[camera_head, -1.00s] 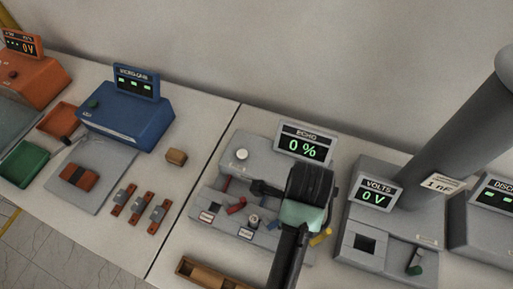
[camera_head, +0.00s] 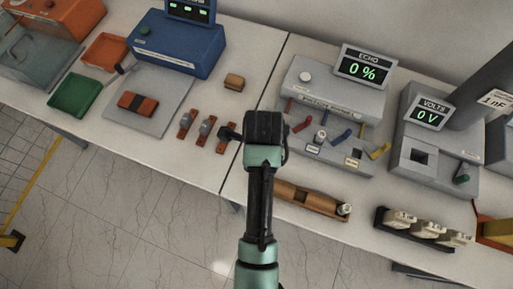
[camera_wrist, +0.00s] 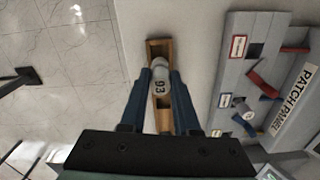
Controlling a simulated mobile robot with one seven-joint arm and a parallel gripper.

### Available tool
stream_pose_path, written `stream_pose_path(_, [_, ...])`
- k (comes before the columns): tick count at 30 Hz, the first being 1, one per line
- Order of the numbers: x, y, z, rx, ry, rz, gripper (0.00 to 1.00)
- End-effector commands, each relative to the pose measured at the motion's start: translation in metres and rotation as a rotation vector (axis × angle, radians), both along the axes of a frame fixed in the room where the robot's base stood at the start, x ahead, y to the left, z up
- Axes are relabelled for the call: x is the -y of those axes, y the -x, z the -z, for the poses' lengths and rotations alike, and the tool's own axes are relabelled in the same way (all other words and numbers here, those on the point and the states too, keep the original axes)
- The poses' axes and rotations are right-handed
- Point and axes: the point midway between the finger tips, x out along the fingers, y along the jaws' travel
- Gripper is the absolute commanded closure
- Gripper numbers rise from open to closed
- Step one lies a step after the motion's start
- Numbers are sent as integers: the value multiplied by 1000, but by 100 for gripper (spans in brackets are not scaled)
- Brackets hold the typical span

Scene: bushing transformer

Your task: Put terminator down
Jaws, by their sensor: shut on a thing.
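The terminator (camera_wrist: 160,84), a small grey-white cylinder marked 93, is between the fingertips of my gripper (camera_wrist: 160,76) in the wrist view. My gripper is shut on it. Behind it in that view is a brown wooden tray (camera_wrist: 158,45) with recesses. I cannot tell whether the terminator touches the tray or is above it. In the head view my wrist covers the left end of the tray (camera_head: 308,197), and the fingers and held terminator are hidden. Another small pale cylinder (camera_head: 344,209) stands at the tray's right end.
The grey patch panel (camera_head: 325,110) with coloured levers stands behind the tray, holding a small cylinder (camera_head: 320,136). A black rack (camera_head: 418,232) with pale pieces is right of the tray. Several brown parts (camera_head: 205,130) lie to the left. The table's front edge is close.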

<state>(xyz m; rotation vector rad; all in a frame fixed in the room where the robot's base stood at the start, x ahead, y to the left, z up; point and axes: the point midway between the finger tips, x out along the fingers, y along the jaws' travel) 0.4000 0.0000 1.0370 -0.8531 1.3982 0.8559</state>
Motion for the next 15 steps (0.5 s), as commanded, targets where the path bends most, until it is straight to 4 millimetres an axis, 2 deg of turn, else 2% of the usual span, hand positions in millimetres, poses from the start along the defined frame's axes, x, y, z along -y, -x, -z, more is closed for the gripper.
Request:
stream_pose_path(3, [0,0,17,-1,0,-1,100])
stream_pose_path(7, [0,0,28,-1,0,-1,100])
stream_pose_path(15, [0,0,62,-1,0,-2,100])
